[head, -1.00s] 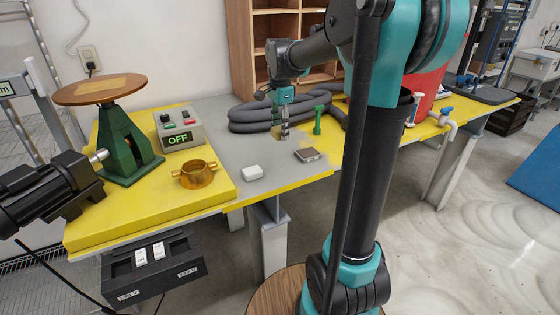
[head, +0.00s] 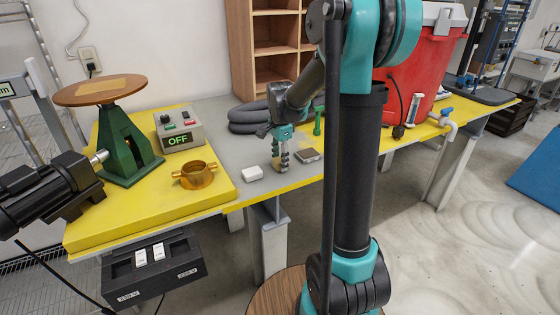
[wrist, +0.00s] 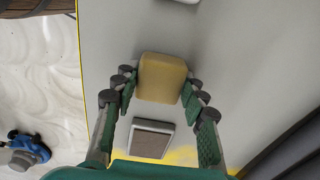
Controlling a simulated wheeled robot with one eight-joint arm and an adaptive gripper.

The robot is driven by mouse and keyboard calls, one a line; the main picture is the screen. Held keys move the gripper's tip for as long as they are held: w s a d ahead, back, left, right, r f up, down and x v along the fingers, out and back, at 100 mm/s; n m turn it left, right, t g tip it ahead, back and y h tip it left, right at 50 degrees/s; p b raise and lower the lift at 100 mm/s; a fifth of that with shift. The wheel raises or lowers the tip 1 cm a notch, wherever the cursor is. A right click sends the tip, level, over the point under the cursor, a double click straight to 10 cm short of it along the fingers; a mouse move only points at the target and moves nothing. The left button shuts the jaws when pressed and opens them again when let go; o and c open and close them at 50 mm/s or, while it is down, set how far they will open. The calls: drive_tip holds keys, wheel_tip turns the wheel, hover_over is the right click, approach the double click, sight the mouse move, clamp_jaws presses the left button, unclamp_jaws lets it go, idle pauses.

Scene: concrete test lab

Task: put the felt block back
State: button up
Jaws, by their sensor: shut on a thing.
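The felt block (wrist: 162,78), a tan block with rounded edges, is between the two fingers of my gripper (wrist: 160,84) in the wrist view. My gripper is shut on it. In the head view my gripper (head: 281,162) points down, low over the grey part of the table (head: 236,146), between a white block and a small grey-brown pad. The felt block is hard to make out there behind the fingers. I cannot tell whether its underside touches the table.
The grey-brown pad (head: 308,155) with a pale rim lies close to the right of my gripper; the wrist view shows it too (wrist: 152,138). The white block (head: 252,174) lies left. A green post (head: 318,122), grey hose (head: 246,116) and brass ring (head: 196,175) are nearby.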

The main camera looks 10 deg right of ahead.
sight(280, 159)
drive_tip(key=o, duration=1.1)
drive_tip(key=shift+f, duration=0.1)
wheel_tip(280, 159, up, 12)
drive_tip(key=s+d+f+n+t, duration=0.1)
drive_tip(key=s+f+n, duration=0.3)
drive_tip(key=s+f, duration=0.2)
drive_tip(key=s+d+f+n+t, duration=0.1)
drive_tip(key=s+f+n, duration=0.4)
drive_tip(key=s, duration=0.3)
drive_tip(key=s+d+f+n+t, duration=0.2)
drive_tip(key=s+f+n, duration=0.3)
drive_tip(key=s+f, duration=0.2)
drive_tip(key=shift+s+f, duration=0.1)
drive_tip(key=shift+s, duration=0.4)
